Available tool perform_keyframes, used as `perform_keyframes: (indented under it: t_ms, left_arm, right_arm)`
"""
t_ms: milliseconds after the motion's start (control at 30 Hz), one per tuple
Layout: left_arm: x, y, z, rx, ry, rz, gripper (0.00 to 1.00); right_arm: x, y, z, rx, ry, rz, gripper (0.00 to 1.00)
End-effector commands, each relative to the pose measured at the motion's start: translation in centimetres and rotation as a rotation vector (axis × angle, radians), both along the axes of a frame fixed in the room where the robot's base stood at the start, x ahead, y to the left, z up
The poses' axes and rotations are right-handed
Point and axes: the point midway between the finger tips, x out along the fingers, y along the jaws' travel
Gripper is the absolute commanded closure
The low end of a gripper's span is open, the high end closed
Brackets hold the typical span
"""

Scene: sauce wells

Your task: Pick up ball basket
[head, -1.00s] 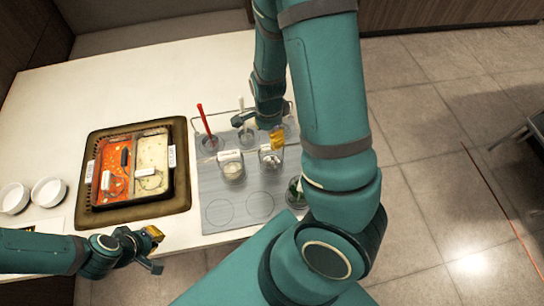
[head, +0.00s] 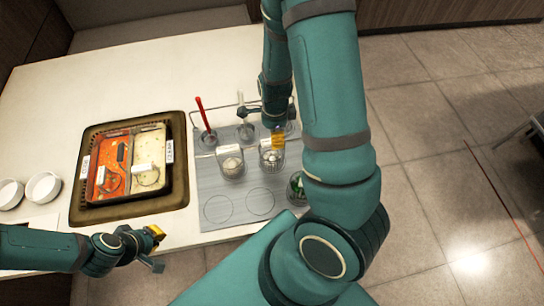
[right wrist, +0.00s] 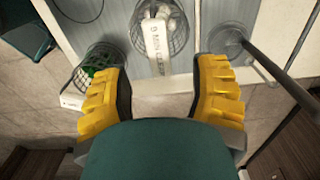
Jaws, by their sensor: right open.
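The ball basket (head: 271,158) is a wire basket with white balls and a white label; it stands in the grey tray. In the right wrist view the basket (right wrist: 172,35) lies just beyond the fingertips, with its label handle pointing between them. My right gripper (right wrist: 162,92) is open and empty, with its yellow fingers on either side of the label and apparently not touching it. In the head view its yellow fingertip (head: 278,139) shows just above the basket; the rest is hidden by my arm. My left gripper (head: 153,249) appears open and empty at the counter's front edge.
A basket with pale contents (head: 230,166) stands left of the ball basket; one with green contents (head: 296,189) is at the front right. A red-handled tool (head: 203,118) stands behind. A two-part sauce pan (head: 127,165) and white bowls (head: 43,187) are to the left.

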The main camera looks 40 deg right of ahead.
Motion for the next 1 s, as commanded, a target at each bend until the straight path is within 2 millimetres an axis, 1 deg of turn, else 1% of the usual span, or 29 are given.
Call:
perform_keyframes:
  t_ms: [33,100,200,300,400,600,633,667,700,767,800,1000]
  left_arm:
    - [0.0,0.0,-0.3,0.001,0.0,0.0,1.0]
    - [0.0,0.0,-0.6,0.001,0.0,0.0,1.0]
    - [0.0,0.0,-1.0,0.002,0.001,0.0,1.0]
    - [0.0,0.0,-1.2,0.002,0.001,0.0,1.0]
    - [0.0,-0.1,-1.3,0.002,0.001,0.0,1.0]
    - [0.0,-0.1,-1.2,0.002,0.001,0.0,1.0]
    - [0.0,-0.1,-1.2,0.002,0.001,0.0,1.0]
    - [0.0,-0.1,-1.2,0.002,0.001,0.0,1.0]
    - [0.0,-0.1,-1.2,0.002,0.001,0.0,1.0]
    - [0.0,-0.1,-1.2,0.002,0.001,0.0,1.0]
    - [0.0,-0.1,-1.2,0.002,0.001,0.0,1.0]
    - [0.0,-0.1,-1.2,0.002,0.001,-0.001,1.0]
  right_arm:
    - [0.0,0.1,-0.9,0.0,0.004,0.0,0.4]
    - [0.1,0.4,-1.9,0.0,0.004,0.001,0.4]
    - [0.2,0.6,-3.4,0.0,0.004,-0.001,0.4]
    - [0.2,0.6,-4.3,-0.001,0.003,0.0,0.4]
    - [0.3,0.6,-4.7,0.0,0.001,0.001,0.4]
    - [0.3,0.6,-4.6,-0.001,0.0,0.001,0.4]
    - [0.3,0.6,-4.6,-0.001,0.0,0.001,0.42]
    - [0.3,0.6,-4.6,-0.001,0.0,0.001,0.52]
    - [0.3,0.6,-4.6,-0.001,0.0,0.001,0.66]
    - [0.3,0.6,-4.6,-0.001,0.0,0.001,0.87]
    - [0.3,0.6,-4.6,-0.001,0.0,0.0,1.0]
    - [0.3,0.6,-4.6,-0.001,0.0,0.0,1.0]
